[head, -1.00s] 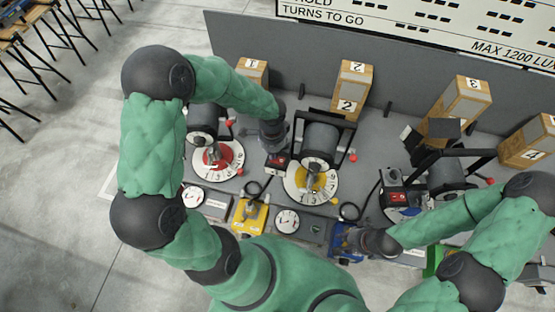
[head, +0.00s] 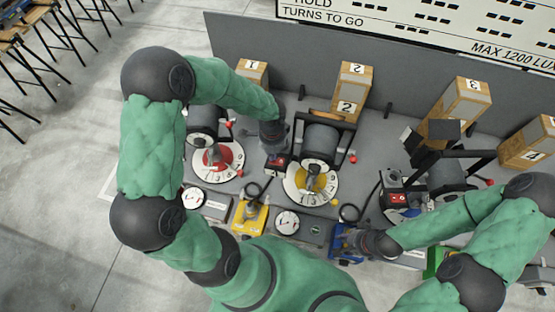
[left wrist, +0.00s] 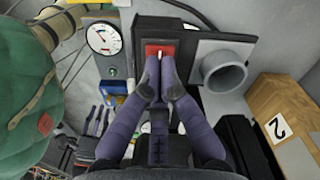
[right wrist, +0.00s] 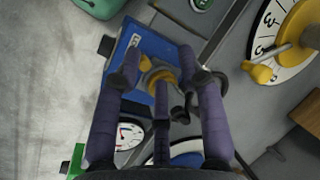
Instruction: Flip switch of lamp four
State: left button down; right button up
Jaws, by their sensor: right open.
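My left gripper (left wrist: 160,68) has its fingertips together over a dark switch box with a red plate (left wrist: 161,50); a small pale toggle shows at the tips. Whether they touch is unclear. In the head view my left gripper (head: 274,150) is between the first and second lamps, above that box. My right gripper (right wrist: 160,75) is open, its fingers around a blue unit (right wrist: 150,62) with a yellow knob. The box numbered 4 (head: 530,145) stands at the far right of the head view. Lamp four and its switch cannot be made out there.
The red dial (head: 218,160) and yellow dial (head: 311,184) are below the first two lamps. Another red-plated switch box (head: 394,200) is farther right. Wooden boxes numbered 2 (head: 350,85) and 3 (head: 460,103) line the grey back wall (head: 240,45).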

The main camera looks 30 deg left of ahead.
pick_arm(q)
jog(key=shift+r+p, duration=2.05)
jog(key=shift+r, duration=1)
jog(key=shift+f, duration=0.1)
